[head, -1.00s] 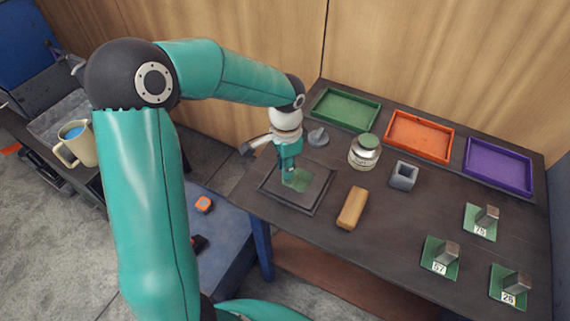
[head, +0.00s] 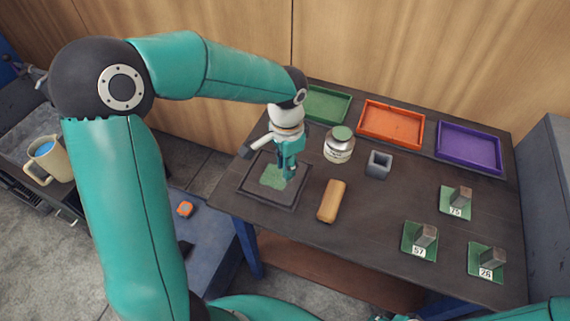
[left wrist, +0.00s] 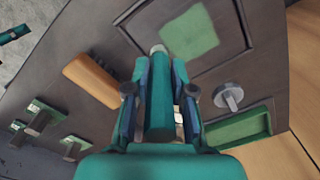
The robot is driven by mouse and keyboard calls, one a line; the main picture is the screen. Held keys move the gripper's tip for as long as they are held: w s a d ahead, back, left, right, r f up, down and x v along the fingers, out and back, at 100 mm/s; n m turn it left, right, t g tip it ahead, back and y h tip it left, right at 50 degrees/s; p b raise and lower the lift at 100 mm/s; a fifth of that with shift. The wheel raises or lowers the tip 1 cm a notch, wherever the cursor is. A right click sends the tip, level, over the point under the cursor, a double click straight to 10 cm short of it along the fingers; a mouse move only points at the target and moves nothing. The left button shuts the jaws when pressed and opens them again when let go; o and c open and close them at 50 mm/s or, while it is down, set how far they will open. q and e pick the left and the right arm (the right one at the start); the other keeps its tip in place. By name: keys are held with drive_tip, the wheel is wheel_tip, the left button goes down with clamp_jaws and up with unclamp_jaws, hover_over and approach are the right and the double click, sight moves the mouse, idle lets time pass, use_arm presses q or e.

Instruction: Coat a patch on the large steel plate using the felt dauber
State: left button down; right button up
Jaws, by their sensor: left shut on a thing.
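The large steel plate (head: 259,194) is a dark square at the left end of the workbench. A green patch (head: 271,177) of coating lies on it; the patch also shows in the left wrist view (left wrist: 190,32). My left gripper (head: 289,172) is shut on the felt dauber, over the right part of the plate. In the left wrist view the dauber (left wrist: 159,115) is a teal rod between the fingers, with a pale tip beside a corner of the patch. I cannot tell whether the tip touches the plate. My right gripper is out of view.
A jar with a green lid (head: 339,146), a tan block (head: 331,201) and a grey square holder (head: 379,164) stand right of the plate. Green (head: 326,104), orange (head: 391,125) and purple (head: 468,147) trays line the back. Several metal blocks on numbered green cards are at right.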

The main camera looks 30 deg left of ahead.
use_arm(q)
wheel_tip(320, 180, up, 2)
drive_tip(key=shift+w+p, duration=0.15)
drive_tip(key=shift+p, duration=0.4)
drive_tip(key=shift+r+p, duration=0.95)
drive_tip(key=shift+r, duration=0.3)
drive_tip(key=shift+f, duration=0.1)
